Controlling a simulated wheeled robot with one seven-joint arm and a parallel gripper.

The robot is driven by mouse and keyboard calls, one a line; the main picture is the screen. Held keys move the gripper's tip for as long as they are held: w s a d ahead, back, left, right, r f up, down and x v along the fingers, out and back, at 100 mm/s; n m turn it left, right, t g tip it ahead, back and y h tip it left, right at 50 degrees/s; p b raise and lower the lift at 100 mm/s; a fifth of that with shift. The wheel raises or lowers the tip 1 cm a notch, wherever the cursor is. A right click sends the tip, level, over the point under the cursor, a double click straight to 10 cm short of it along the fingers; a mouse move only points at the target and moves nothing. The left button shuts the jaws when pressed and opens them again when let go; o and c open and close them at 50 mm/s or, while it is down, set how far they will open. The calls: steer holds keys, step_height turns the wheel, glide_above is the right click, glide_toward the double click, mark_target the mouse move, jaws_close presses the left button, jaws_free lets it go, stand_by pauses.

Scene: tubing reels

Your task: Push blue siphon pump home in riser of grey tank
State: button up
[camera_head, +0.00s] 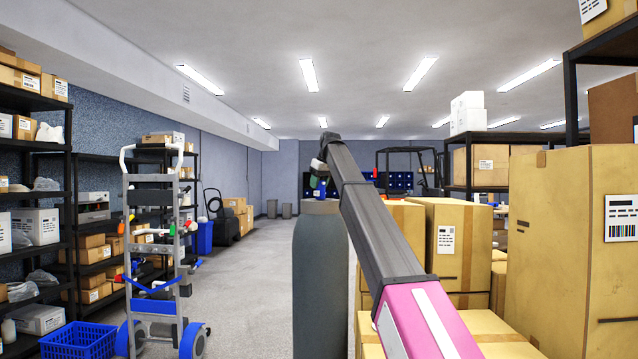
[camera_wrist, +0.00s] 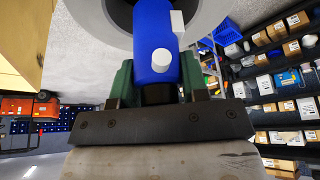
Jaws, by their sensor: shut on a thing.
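The grey tank (camera_head: 320,275) stands upright in the middle of the head view, with a paler top. My gripper (camera_head: 319,184) is just above that top, at the end of my arm. In the wrist view the green fingers of my gripper (camera_wrist: 155,82) are shut on the blue siphon pump (camera_wrist: 152,30), one on each side. The pump has a white round knob and a white block. Beyond the pump a grey ring (camera_wrist: 88,14) surrounds a dark opening. The pump's far end runs over it and is cut off, so I cannot tell how deep it sits.
Stacked cardboard boxes (camera_head: 460,240) stand close on the right of the tank. A grey hand truck (camera_head: 155,255) with blue wheels and a blue crate (camera_head: 80,342) stand at left, before shelves. The aisle floor (camera_head: 245,290) left of the tank is clear.

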steer(key=shift+f, duration=0.2)
steer(key=o, duration=1.1)
steer(key=shift+r, duration=0.1)
steer(key=v, duration=1)
steer(key=shift+s+r, duration=0.1)
steer(key=shift+r, duration=0.2)
